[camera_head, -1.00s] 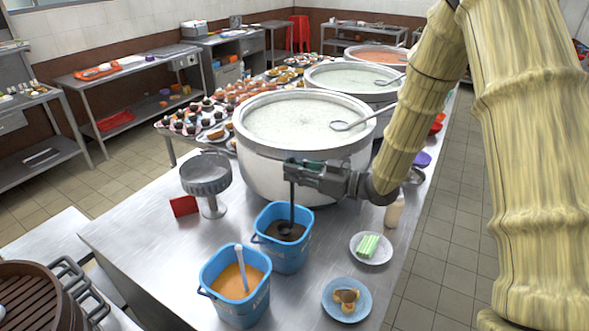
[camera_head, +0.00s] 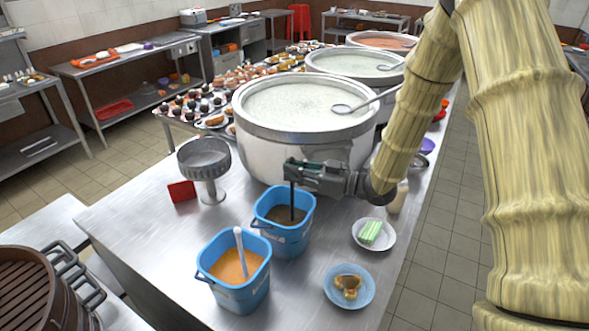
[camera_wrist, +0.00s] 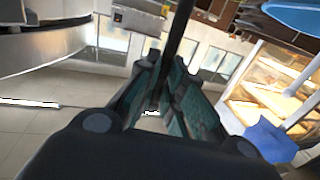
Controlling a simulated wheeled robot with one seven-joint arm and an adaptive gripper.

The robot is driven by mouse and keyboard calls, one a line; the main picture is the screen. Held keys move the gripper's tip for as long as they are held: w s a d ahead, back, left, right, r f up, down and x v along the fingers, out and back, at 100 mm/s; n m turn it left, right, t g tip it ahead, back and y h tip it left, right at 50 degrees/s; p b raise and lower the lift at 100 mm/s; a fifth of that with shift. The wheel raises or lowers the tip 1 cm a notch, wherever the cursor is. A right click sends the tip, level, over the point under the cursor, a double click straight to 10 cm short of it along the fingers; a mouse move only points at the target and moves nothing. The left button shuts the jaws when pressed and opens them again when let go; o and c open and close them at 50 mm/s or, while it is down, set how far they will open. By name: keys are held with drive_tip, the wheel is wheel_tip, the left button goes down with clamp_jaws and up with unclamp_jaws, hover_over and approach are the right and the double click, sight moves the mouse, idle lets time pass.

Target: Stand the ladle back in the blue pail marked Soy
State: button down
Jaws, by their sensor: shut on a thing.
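My gripper (camera_head: 293,171) is shut on the dark handle of the ladle (camera_head: 292,204). The handle hangs upright below the jaws, and its lower end goes into the farther blue pail (camera_head: 287,240), which holds dark liquid. The ladle's bowl is hidden in the pail. In the wrist view the dark handle (camera_wrist: 181,35) runs between the green finger pads of my gripper (camera_wrist: 163,85). A nearer blue pail (camera_head: 242,293) holds orange liquid and a white-handled utensil (camera_head: 240,252). I cannot read a Soy mark on either pail.
A big stockpot (camera_head: 270,158) stands close behind my gripper. A metal strainer on a stand (camera_head: 205,160) and a red card (camera_head: 182,192) are at left. A plate of green pieces (camera_head: 374,234) and a blue plate of food (camera_head: 349,286) are at right. The table's left front is bare.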

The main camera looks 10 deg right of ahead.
drive_tip(key=shift+f+b, duration=1.2)
drive_tip(key=shift+f, duration=0.95)
drive_tip(key=c, duration=1.5)
unclamp_jaws()
drive_tip(key=shift+o, duration=0.2)
drive_tip(key=shift+d, duration=0.1)
drive_tip(key=v, duration=1.2)
